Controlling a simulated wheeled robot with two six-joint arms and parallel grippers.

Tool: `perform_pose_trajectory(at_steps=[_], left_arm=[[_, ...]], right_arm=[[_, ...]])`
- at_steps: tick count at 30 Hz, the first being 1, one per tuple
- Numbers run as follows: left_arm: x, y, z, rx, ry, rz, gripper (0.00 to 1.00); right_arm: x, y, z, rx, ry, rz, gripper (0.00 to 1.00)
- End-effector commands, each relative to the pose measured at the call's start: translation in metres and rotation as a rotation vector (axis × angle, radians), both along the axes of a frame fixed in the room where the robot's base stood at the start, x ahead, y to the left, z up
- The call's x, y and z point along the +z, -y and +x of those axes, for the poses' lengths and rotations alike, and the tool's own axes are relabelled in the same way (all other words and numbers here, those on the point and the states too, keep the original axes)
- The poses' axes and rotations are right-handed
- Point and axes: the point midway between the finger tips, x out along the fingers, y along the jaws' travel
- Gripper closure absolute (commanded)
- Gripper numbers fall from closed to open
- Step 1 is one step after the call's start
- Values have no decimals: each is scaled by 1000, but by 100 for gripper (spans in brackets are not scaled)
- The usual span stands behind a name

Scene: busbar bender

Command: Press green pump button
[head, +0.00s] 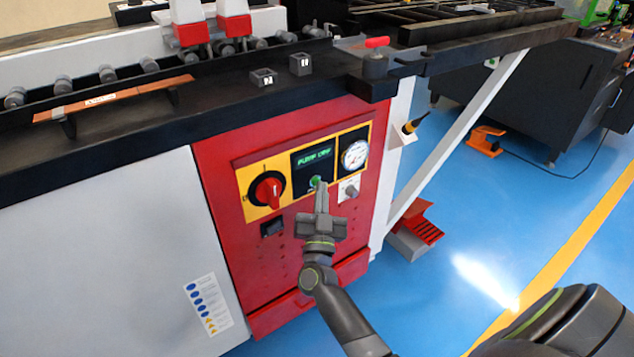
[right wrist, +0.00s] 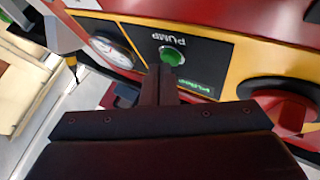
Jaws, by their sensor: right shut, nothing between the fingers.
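The green pump button (head: 315,182) sits on the black panel below a small display (head: 313,157) with green text that appears to read "PUMP OFF". My right gripper (head: 319,190) is shut and empty, with its fingertips right at the button in the head view. In the right wrist view the green button (right wrist: 172,56) shows just beyond the tips of the shut fingers (right wrist: 164,72), under the word "PUMP". I cannot tell whether the tips touch it. My left gripper is not in view.
A red rotary knob (head: 267,190) is left of the button, and a pressure gauge (head: 355,155) is right of it. A small grey knob (head: 348,190) sits below the gauge. The black machine table (head: 130,130) overhangs the panel. A red foot pedal (head: 418,232) stands on the blue floor.

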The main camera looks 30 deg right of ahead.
Motion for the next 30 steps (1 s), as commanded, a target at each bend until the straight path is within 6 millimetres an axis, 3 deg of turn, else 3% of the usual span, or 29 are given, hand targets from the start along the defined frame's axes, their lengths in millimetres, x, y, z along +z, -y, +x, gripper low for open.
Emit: perform_pose_trajectory(at_steps=[21,30], left_arm=[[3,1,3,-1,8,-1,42],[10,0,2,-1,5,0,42]], right_arm=[[0,0,5,0,0,0,100],[1,1,-6,-1,-1,0,100]])
